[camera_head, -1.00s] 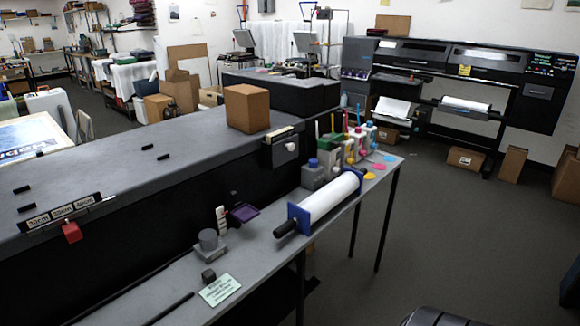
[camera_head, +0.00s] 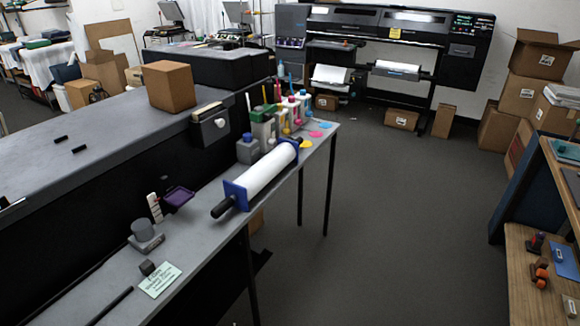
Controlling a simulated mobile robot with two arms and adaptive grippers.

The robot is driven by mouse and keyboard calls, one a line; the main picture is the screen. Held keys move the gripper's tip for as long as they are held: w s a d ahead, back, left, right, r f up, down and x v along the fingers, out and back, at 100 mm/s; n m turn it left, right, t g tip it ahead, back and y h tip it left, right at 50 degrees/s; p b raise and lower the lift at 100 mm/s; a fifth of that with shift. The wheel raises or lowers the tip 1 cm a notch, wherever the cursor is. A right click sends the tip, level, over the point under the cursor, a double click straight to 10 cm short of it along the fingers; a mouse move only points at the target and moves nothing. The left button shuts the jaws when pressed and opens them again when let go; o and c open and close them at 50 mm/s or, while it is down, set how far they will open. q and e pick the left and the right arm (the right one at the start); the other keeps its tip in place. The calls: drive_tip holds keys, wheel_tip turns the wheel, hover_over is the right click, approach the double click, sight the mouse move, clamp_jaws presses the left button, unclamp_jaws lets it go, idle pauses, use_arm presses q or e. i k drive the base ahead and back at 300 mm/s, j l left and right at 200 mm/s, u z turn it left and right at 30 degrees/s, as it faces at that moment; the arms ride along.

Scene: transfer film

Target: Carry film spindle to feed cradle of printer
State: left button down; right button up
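The film spindle (camera_head: 268,176) is a white roll with blue end flanges and dark shaft ends. It lies at a slant on the narrow grey side table (camera_head: 205,215), along the table's right edge. The large dark printer (camera_head: 462,50) stands against the back wall. A white roll (camera_head: 402,68) sits across its front, and white material (camera_head: 331,74) shows to the left of that roll. I cannot tell which part is the feed cradle. Neither of my grippers is in view.
Ink bottles (camera_head: 264,127) and coloured spots stand behind the spindle. A cardboard box (camera_head: 168,85) sits on the long grey machine to the left. Open grey floor (camera_head: 400,200) lies between side table and printer. Stacked boxes (camera_head: 520,85) and a wooden bench (camera_head: 530,270) are at right.

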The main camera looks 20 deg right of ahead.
sight(238, 193)
drive_tip(key=z, duration=0.35)
drive_tip(key=u, duration=0.25)
drive_tip(key=i+l+u, duration=0.35)
drive_tip(key=l+u, duration=0.15)
drive_tip(key=l, duration=0.15)
drive_tip(key=i+l+u, duration=0.25)
drive_tip(key=k+l, duration=0.1)
